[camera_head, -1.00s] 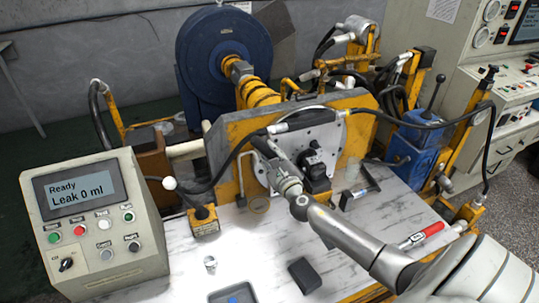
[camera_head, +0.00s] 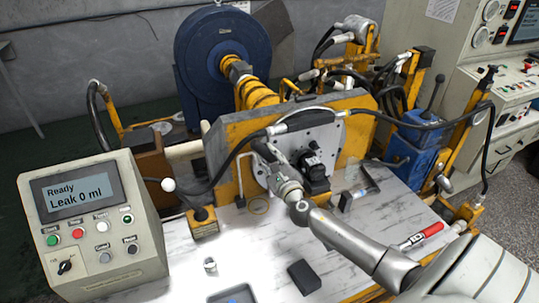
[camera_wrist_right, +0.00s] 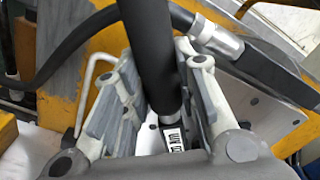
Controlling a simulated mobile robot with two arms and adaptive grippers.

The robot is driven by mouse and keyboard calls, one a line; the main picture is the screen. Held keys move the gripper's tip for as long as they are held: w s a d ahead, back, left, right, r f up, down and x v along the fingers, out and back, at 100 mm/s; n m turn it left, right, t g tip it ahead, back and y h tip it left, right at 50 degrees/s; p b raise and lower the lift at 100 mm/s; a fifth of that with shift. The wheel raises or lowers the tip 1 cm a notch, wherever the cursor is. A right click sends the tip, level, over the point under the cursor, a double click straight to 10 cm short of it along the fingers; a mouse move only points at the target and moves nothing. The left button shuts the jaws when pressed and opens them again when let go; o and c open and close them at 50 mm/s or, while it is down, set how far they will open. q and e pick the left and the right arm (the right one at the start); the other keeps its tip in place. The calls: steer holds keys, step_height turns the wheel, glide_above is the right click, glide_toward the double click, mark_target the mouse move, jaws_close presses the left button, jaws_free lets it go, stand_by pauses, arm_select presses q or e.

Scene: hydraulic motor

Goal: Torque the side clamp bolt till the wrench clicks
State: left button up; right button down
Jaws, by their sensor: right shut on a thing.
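My right gripper (camera_head: 270,160) is at the silver plate (camera_head: 290,143) on the yellow stand, left of the black motor (camera_head: 316,175). In the right wrist view the gripper (camera_wrist_right: 157,65) is shut around a thick black cylinder (camera_wrist_right: 147,35) with a metal collar at its lower end; it looks like a hose end. A small black-and-white label shows below the collar. A wrench with a red handle (camera_head: 428,231) lies at the table's right, apart from the gripper. I cannot make out the side clamp bolt. My left gripper is not in view.
A control box (camera_head: 97,220) reading "Ready, Leak 0 ml" stands at the left. A black block (camera_head: 304,277), a grey tray (camera_head: 214,299) and a small metal part (camera_head: 210,265) lie in front. A black hose (camera_head: 420,122) arches over the stand to the right.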

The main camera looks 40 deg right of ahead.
steer(key=shift+s+a+r, duration=0.1)
steer(key=shift+s+a, duration=0.05)
steer(key=shift+a, duration=0.2)
steer(key=shift+s+a+f, duration=0.15)
steer(key=shift+s+f, duration=0.1)
steer(key=shift+s, duration=0.35)
steer(key=shift+p+v, duration=0.5)
steer(key=shift+v, duration=1.1)
steer(key=shift+s+r, duration=0.1)
steer(key=shift+r, duration=0.05)
